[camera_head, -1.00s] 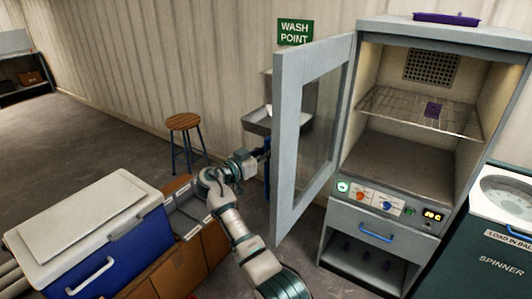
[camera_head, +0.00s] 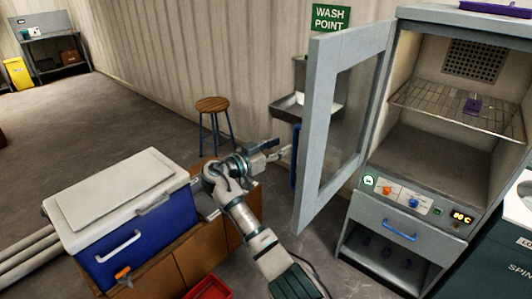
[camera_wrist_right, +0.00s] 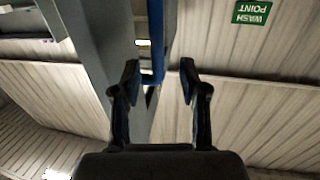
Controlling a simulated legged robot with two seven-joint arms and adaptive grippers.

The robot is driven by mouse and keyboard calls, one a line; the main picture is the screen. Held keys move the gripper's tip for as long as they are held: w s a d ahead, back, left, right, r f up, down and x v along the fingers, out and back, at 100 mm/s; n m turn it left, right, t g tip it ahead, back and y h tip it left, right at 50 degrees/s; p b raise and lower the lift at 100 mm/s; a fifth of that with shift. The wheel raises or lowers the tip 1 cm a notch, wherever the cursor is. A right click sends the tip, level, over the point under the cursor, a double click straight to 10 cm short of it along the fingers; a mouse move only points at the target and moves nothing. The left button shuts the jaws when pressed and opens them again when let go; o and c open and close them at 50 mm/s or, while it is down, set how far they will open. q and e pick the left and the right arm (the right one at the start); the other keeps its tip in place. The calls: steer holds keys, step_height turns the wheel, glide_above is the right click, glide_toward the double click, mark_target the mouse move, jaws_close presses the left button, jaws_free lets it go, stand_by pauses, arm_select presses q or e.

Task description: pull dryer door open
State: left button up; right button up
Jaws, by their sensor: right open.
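The dryer door (camera_head: 313,130), a grey frame with a glass pane, stands wide open, swung out to the left of the dryer cabinet (camera_head: 400,215). Its blue handle (camera_head: 295,156) is on the outer face, partly hidden by the door's edge. My right gripper (camera_head: 280,150) is open just left of the handle. In the right wrist view, the blue handle (camera_wrist_right: 158,40) shows beyond and between the spread fingers of the right gripper (camera_wrist_right: 160,70), with the grey door (camera_wrist_right: 85,60) to the left. Nothing is held. My left gripper is not in view.
Inside the dryer a wire shelf (camera_head: 430,103) bears a small purple piece (camera_head: 472,106). A blue cooler (camera_head: 150,235) with a white lid stands on wooden cabinets at left. A stool (camera_head: 212,104) and sink (camera_head: 285,107) are behind.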

steer(key=shift+v, duration=2.75)
